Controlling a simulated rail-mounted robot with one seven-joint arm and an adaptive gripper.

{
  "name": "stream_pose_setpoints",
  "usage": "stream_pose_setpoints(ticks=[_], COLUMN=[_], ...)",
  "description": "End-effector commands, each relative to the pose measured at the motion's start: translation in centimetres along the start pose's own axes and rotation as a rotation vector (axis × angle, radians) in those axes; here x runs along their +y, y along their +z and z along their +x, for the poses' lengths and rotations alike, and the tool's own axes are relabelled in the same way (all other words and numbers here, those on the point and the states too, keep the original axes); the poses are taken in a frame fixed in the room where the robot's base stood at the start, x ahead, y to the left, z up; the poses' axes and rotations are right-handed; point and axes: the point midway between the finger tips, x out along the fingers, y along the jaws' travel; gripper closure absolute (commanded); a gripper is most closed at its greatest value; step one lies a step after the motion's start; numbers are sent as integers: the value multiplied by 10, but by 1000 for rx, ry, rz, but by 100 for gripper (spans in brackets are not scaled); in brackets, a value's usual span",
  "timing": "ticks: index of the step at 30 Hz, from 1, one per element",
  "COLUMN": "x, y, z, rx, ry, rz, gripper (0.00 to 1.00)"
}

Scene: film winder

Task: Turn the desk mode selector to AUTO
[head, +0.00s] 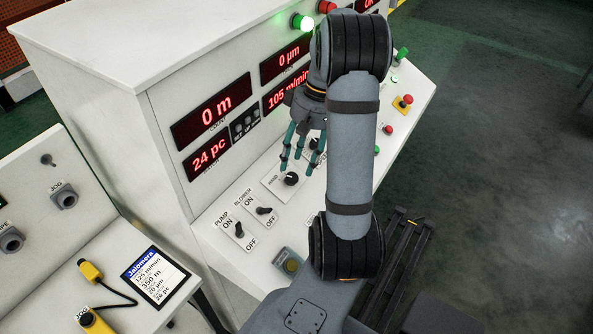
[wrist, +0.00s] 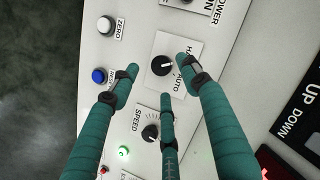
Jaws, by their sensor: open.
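The mode selector (head: 291,179) is a black round knob on a white plate on the sloping desk panel. In the wrist view the mode selector (wrist: 162,66) has a small white mark on its right half; AUTO is printed at its right, with a partly covered word starting "HA" above. I cannot tell which word the mark points at. My gripper (head: 298,166) is open, its three teal fingers pointing down over the panel close to the knob. In the wrist view the fingertips of my gripper (wrist: 160,80) spread around the knob; contact cannot be told.
Black pump switch (head: 239,229) and blower switch (head: 264,210) sit to the left of the selector. A speed knob (wrist: 151,132) is close by, beside one finger. A blue button (wrist: 98,75) and a white zero button (wrist: 105,25) are also near. The display wall rises behind.

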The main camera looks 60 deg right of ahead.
Motion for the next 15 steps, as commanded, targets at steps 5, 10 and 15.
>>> stream_pose_setpoints(ticks=[5, 10, 15], x=[-1, -1, 0], y=[1, 0, 0], z=[30, 47, 52], rx=[-4, -2, 0], ry=[-2, -2, 0], rz=[1, 0, 2], gripper=[54, 54, 54])
